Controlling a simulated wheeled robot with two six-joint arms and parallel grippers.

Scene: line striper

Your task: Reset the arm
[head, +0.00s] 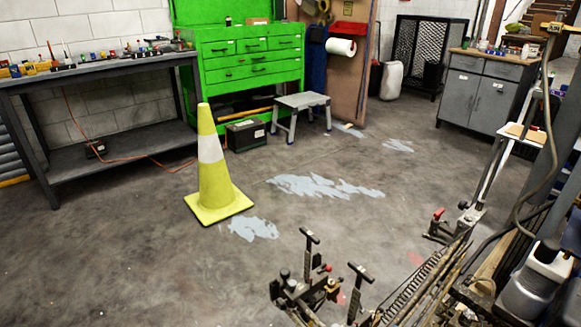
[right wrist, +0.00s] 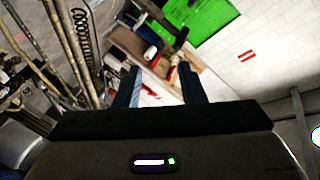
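The line striper (head: 420,275) fills the lower right of the head view, with metal rods, a coil spring and hoses. Two black T-shaped handles, one nearer the middle (head: 310,237) and one right of it (head: 359,272), stand up from its front end. A bracket with a red knob (head: 439,213) sits farther back on it. Which part is the arm I cannot tell. My right gripper (right wrist: 160,68) is open in the right wrist view, its two dark fingers apart with nothing held between them. The striper's rods and spring (right wrist: 82,32) show left of it. My left gripper is in neither view.
A yellow cone (head: 215,180) stands on the floor left of the striper. A workbench (head: 100,70), green tool cabinet (head: 250,60), grey step stool (head: 300,102) and grey cabinet (head: 480,95) line the back. Floor in the left foreground is clear.

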